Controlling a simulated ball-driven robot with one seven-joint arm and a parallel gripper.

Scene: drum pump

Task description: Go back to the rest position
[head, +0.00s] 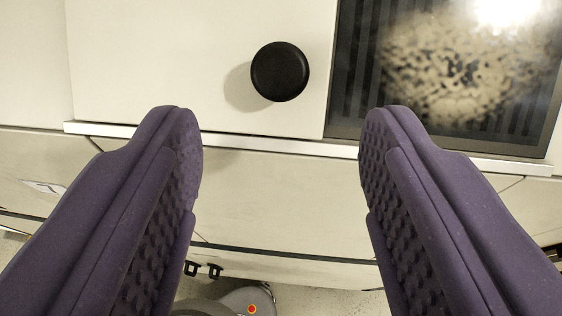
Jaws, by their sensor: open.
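My gripper (281,125) is open and empty, with its two purple padded fingers wide apart at the left and right of the head view. A round black object (280,71), seen from above, sits on the white countertop (150,60). It lies beyond the fingertips, between them in the picture and apart from both. Its shadow falls to its left.
A dark glossy panel (440,80) with a bright reflection is set in the counter at the right. The counter's front edge (260,145) runs across the view, with pale cabinet fronts (280,205) below it. The floor shows at the bottom.

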